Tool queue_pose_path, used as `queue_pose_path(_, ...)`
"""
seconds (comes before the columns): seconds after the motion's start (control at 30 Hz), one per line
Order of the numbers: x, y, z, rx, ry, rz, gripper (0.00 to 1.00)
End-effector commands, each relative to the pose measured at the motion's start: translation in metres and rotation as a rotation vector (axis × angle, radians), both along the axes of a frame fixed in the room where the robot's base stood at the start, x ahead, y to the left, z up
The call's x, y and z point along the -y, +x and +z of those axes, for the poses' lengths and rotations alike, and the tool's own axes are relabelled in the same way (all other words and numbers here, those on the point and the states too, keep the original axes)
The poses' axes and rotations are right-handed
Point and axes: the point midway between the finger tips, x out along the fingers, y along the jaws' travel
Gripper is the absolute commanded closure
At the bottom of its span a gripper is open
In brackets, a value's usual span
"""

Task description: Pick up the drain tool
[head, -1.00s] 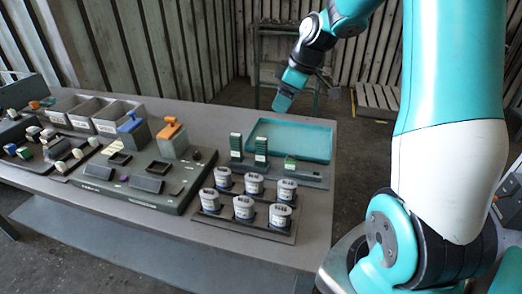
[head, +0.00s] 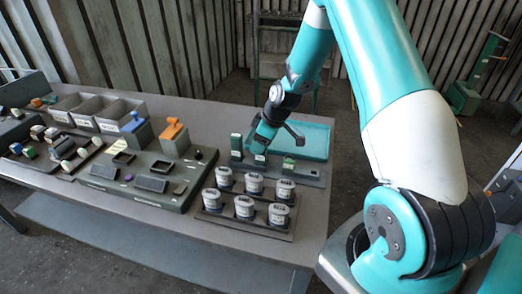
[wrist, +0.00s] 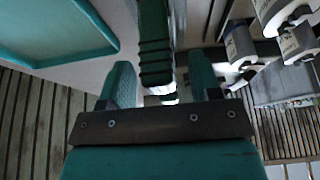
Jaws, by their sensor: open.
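Dark green tools stand in a grey rack (head: 310,178) at the right of the table in the head view. One upright tool (head: 236,142) is at the left, and a lower one (head: 289,163) is at the right. My gripper (head: 262,142) is over the middle tool (head: 260,158) and hides most of it. In the wrist view my open gripper (wrist: 161,84) has a ribbed dark green handle (wrist: 155,45) between its fingers, with gaps on both sides. I cannot read which tool is the drain tool.
A teal tray (head: 315,142) lies behind the rack. A holder with several white labelled canisters (head: 244,206) is in front. A grey panel with blue and orange pieces (head: 130,190) and grey bins (head: 118,112) are to the left.

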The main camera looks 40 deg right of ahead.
Motion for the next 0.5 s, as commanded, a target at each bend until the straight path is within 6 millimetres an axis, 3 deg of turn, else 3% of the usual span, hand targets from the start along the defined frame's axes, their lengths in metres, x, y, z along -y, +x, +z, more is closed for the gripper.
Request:
queue_pose_path(0.33,-0.0021,0.0028,-0.0102,0.0,0.0,-0.001,0.43)
queue_pose_path(0.5,-0.002,0.0027,-0.01,0.0,0.0,-0.001,0.82)
